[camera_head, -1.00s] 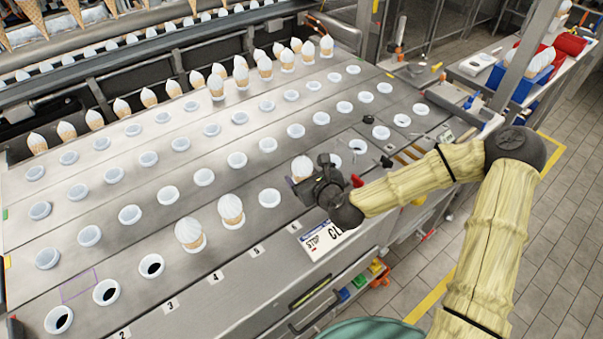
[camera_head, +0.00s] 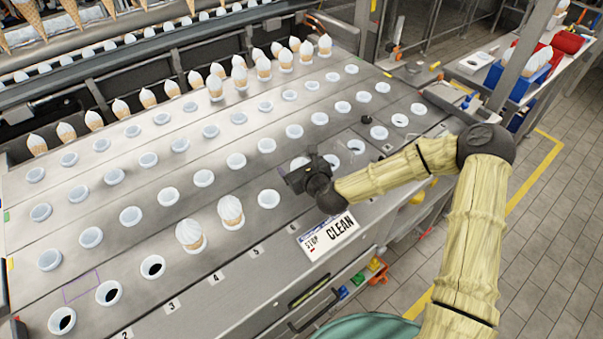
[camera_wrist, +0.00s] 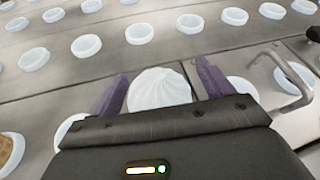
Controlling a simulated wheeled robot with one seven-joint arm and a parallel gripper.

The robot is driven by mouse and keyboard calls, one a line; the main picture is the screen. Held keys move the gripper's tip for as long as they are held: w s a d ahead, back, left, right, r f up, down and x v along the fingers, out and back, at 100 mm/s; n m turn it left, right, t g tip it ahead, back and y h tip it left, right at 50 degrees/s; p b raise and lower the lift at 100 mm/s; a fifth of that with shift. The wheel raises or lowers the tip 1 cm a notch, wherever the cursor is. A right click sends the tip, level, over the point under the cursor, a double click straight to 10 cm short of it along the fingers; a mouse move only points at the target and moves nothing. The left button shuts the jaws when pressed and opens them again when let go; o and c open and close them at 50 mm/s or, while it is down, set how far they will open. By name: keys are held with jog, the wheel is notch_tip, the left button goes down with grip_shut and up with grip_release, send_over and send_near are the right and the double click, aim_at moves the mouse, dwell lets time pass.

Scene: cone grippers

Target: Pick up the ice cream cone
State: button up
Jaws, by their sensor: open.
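In the wrist view my gripper (camera_wrist: 160,88) is open, with one purple finger on each side of a white-topped ice cream cone (camera_wrist: 158,90). The cone's lower part is hidden behind the gripper body. I cannot tell whether a finger touches it. In the head view my gripper (camera_head: 292,178) is over the front row of holders, and that cone's white top (camera_head: 299,163) shows just behind it. Two more cones stand upright in the front row, one (camera_head: 231,211) near the gripper and one (camera_head: 190,235) further left.
White cup holders (camera_head: 237,161) stand in rows on the metal counter (camera_head: 270,220). Several cones (camera_head: 240,75) line the back row. A "CLEAN" sign (camera_head: 330,235) lies at the front edge. A blue bin (camera_head: 518,80) is on the table at far right.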

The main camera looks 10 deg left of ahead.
jog(key=shift+w, duration=0.1)
jog(key=shift+s+a, duration=0.2)
jog(key=c, duration=0.8)
jog(key=shift+d, duration=0.2)
jog(key=shift+c, duration=0.2)
jog(key=shift+r, duration=0.15)
notch_tip(320, 180, up, 10)
jog(key=shift+f+b, duration=0.1)
jog(key=shift+b, duration=0.2)
